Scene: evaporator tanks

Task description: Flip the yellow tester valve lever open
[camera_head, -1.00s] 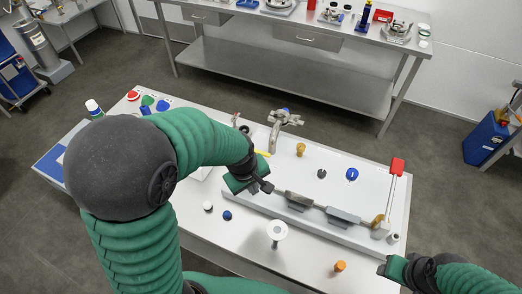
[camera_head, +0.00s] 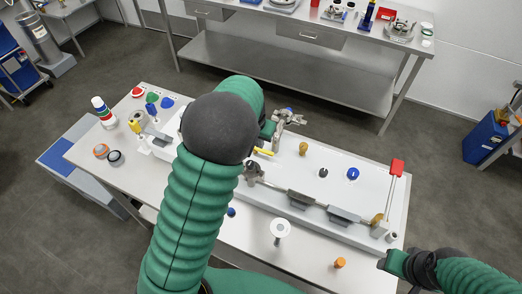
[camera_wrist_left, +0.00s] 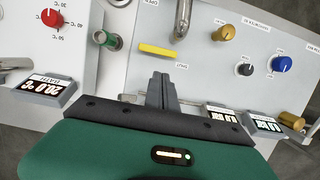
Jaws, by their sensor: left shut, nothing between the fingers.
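The yellow valve lever (camera_head: 263,152) is a small flat bar on the white panel, just right of my left arm in the head view. In the left wrist view the yellow lever (camera_wrist_left: 159,50) lies nearly level in the picture, above the "OPEN/SHUT"-like small label. My left gripper (camera_wrist_left: 161,78) is shut and empty, with its fingertips appearing just below the lever in that view; contact cannot be told. In the head view my arm mostly hides this gripper. My right gripper (camera_head: 384,262) is at the bench's lower right, away from the lever; its jaws are unclear.
A metal tap (camera_head: 283,122) stands behind the lever. A brass knob (camera_wrist_left: 223,33), a black knob (camera_wrist_left: 244,69) and a blue knob (camera_wrist_left: 282,63) are to the right. A green-collared fitting (camera_wrist_left: 107,40) and a digital display (camera_wrist_left: 48,88) are left.

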